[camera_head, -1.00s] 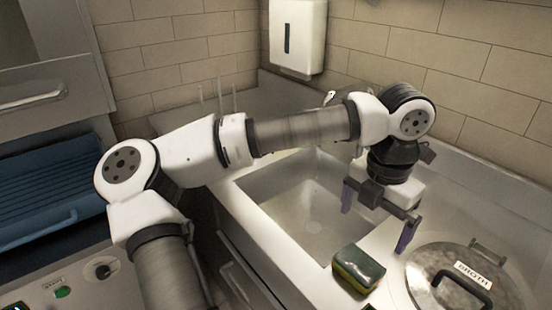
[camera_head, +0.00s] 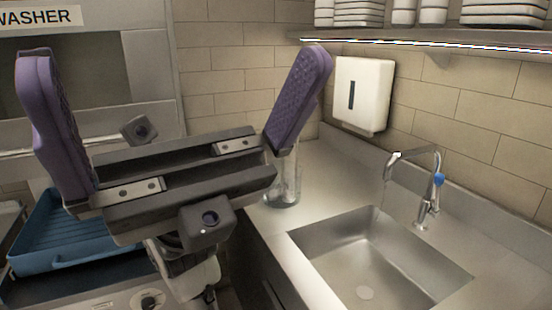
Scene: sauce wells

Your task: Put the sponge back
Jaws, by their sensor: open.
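My gripper (camera_head: 180,115) is large and close in front of the camera, at the left. Its two purple fingers stand wide apart, and nothing is between them. The sponge is not visible in the current view. The sink basin (camera_head: 395,270) lies at the lower right and looks empty, with a chrome faucet (camera_head: 428,195) behind it. A clear glass container (camera_head: 285,185) stands on the counter left of the basin, partly hidden behind my gripper.
A blue rack (camera_head: 75,240) sits at the left below the washer. A white dispenser (camera_head: 363,93) hangs on the tiled wall. A shelf (camera_head: 450,42) with stacked dishes runs at the top right. The counter (camera_head: 335,185) behind the basin is mostly bare.

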